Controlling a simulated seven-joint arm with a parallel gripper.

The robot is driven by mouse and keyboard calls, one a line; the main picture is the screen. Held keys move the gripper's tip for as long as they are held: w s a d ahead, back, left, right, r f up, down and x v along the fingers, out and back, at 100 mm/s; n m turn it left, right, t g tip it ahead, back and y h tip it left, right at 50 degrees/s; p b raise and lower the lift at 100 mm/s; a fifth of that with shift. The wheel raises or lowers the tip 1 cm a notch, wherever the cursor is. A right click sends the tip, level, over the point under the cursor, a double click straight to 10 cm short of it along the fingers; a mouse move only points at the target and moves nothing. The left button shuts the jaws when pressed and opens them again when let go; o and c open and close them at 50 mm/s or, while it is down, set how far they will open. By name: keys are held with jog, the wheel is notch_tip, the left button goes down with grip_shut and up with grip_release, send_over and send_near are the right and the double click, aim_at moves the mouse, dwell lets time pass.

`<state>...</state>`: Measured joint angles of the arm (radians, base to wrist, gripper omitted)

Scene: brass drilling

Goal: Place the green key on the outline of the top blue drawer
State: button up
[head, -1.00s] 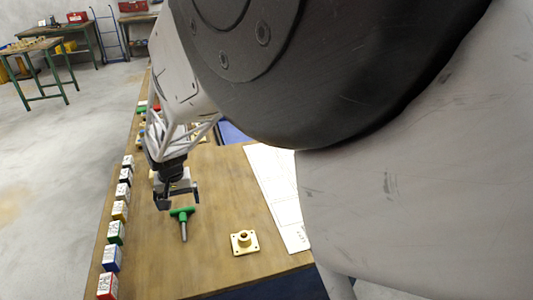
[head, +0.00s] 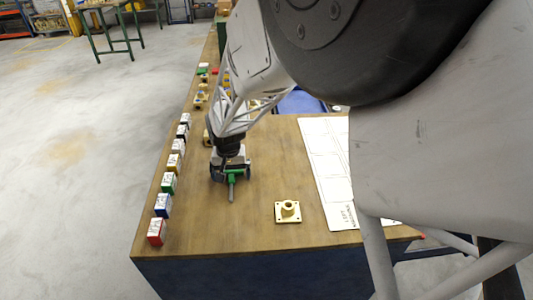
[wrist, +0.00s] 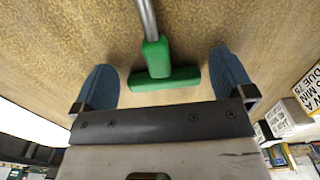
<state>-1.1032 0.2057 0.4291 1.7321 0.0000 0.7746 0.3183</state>
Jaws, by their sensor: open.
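The green key (head: 231,176) has a green T-shaped handle and a grey metal shaft, and lies on the wooden bench. My gripper (head: 231,173) is open and low over its handle. In the wrist view the green key (wrist: 165,78) has its crossbar between the two blue fingertips of my gripper (wrist: 165,76), with a gap on both sides. Its shaft points away from the gripper. A white sheet with printed outlines (head: 322,165) lies at the right of the bench, partly hidden by my arm. I cannot tell which outline is for the top blue drawer.
A brass flanged part (head: 287,211) sits between the key and the sheet. Several coloured labelled blocks, such as a red one (head: 157,232), line the bench's left edge. A blue object (head: 300,101) shows behind the sheet. The front of the bench (head: 220,235) is clear.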

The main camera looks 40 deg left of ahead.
aim_at(231, 174)
jog(key=shift+c, duration=0.3)
jog(key=c, duration=0.8)
jog(key=shift+o, duration=0.2)
notch_tip(231, 174, up, 10)
dwell(0.5)
dwell(0.4)
